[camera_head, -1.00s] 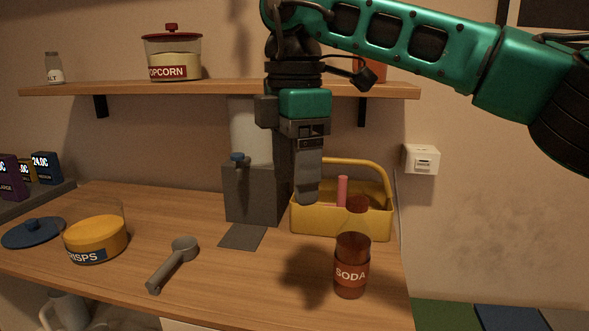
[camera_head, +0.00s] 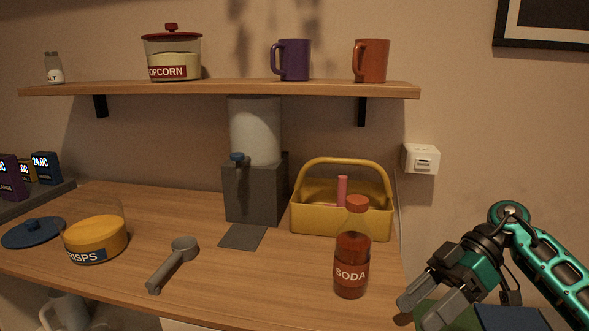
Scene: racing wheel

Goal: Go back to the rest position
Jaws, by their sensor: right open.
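My right gripper (camera_head: 419,313) is at the lower right, past the right end of the wooden counter. Its two grey fingers are apart with nothing between them, and its green arm comes in from the right edge. My left gripper is not in view. A soda bottle (camera_head: 352,262) with a red cap stands upright near the counter's right edge, to the left of my right gripper and apart from it.
A yellow basket (camera_head: 342,222) stands behind the bottle, beside a grey dispenser (camera_head: 255,192). A scoop (camera_head: 172,264), a crisps jar (camera_head: 96,238) and a blue lid (camera_head: 33,232) lie on the counter (camera_head: 225,285). A shelf (camera_head: 220,89) above holds mugs and a popcorn jar.

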